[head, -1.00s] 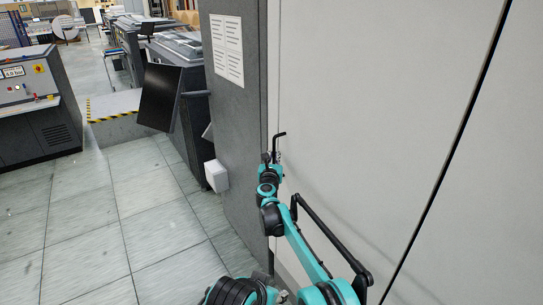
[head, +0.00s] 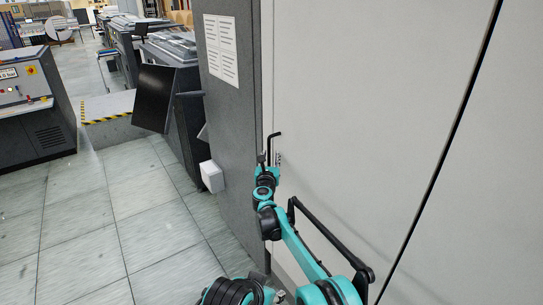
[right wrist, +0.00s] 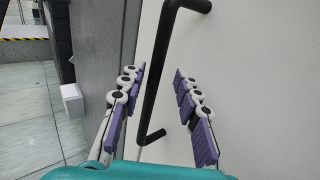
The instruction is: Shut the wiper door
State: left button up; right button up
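The wiper door appears to be the large pale panel (head: 370,90) on the right in the head view; I cannot tell how far it stands open. A black bar handle (head: 275,143) sits near its left edge. My right gripper (head: 267,158) is at that handle. In the right wrist view, my right gripper (right wrist: 159,75) is open, with purple finger pads on both sides of the black handle (right wrist: 155,70). Gaps show between the pads and the bar. The pale panel also fills the right of that view (right wrist: 265,60). My left gripper is not in view.
A grey upright panel (head: 232,120) with a paper sheet (head: 220,50) stands left of the door, with a small white box (head: 212,176) low on it. A black tilted screen (head: 154,98) and a control console (head: 35,110) stand further left. The tiled floor (head: 120,220) between is clear.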

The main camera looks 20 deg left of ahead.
jog(key=v, duration=1)
jog(key=shift+s, duration=0.25)
jog(key=shift+d, duration=0.1)
jog(key=s+d+r+n+g+y, duration=0.1)
jog(key=s+d+r+n+y, duration=0.15)
jog(key=d+r+n, duration=0.55)
jog(key=s+d+r+n+g+y, duration=0.1)
jog(key=s+d+r+n, duration=0.2)
jog(key=d+r+n, duration=0.45)
jog(key=s+d+f+n+g+h, duration=0.2)
jog(key=s+d+f+n, duration=0.3)
jog(key=s+d, duration=0.5)
jog(key=s+d+f+n+g+h, duration=0.3)
jog(key=s+d+f+n, duration=0.3)
jog(key=d, duration=0.8)
jog(key=s+d+f+n+g+h, duration=0.3)
jog(key=s+d+f+n, duration=0.3)
jog(key=s+d+f, duration=0.4)
jog(key=s+d+h, duration=0.1)
jog(key=s+d, duration=0.1)
jog(key=s, duration=0.3)
jog(key=shift+f, duration=0.3)
